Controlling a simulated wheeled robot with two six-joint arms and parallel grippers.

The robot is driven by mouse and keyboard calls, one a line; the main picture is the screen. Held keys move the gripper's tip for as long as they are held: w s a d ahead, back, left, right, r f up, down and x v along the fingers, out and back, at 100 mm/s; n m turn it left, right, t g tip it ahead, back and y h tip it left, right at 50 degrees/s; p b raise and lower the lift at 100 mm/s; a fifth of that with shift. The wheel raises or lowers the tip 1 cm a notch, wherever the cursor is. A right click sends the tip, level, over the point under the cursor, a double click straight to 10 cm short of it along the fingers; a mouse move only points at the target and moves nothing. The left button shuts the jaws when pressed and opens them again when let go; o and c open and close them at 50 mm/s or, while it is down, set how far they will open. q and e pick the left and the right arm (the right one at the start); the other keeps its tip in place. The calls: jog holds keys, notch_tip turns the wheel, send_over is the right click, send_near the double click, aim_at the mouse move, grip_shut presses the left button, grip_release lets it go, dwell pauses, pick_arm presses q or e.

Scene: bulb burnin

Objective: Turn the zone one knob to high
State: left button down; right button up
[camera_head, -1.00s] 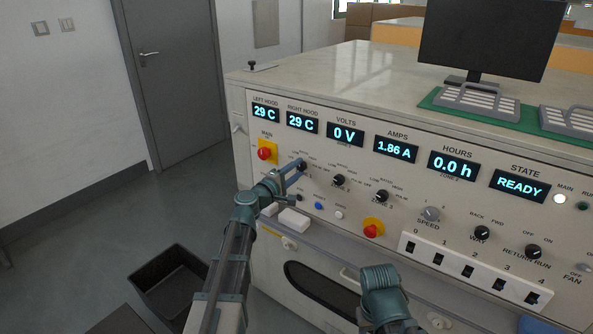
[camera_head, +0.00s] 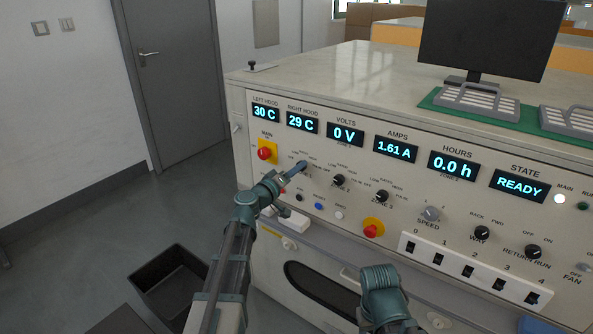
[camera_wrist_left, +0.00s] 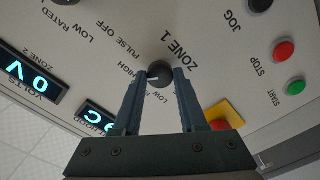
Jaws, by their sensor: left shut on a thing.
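The zone 1 knob (camera_wrist_left: 159,75) is a dark round knob on the light panel, labelled "ZONE 1" in the left wrist view. My left gripper (camera_wrist_left: 160,80) is shut on it, one finger on each side. A white mark on the knob points left in that view, roughly toward the "HIGH" lettering. In the head view my left gripper (camera_head: 299,167) reaches the panel below the right hood display and mostly hides this knob. My right arm shows at the bottom, but its fingers are not visible.
Zone 2 (camera_head: 338,181) and zone 3 (camera_head: 381,196) knobs sit to the right. A red main button on a yellow plate (camera_head: 268,151) is to the left. Red stop (camera_wrist_left: 284,52) and green start (camera_wrist_left: 296,88) buttons are near the knob. A dark bin (camera_head: 172,280) stands on the floor.

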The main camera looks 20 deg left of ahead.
pick_arm(q)
jog(key=shift+s+d+m, duration=0.1)
jog(key=shift+m, duration=0.3)
jog(key=shift+c, duration=2.3)
grip_release()
jog(key=v, duration=1.3)
jog(key=shift+s, duration=0.35)
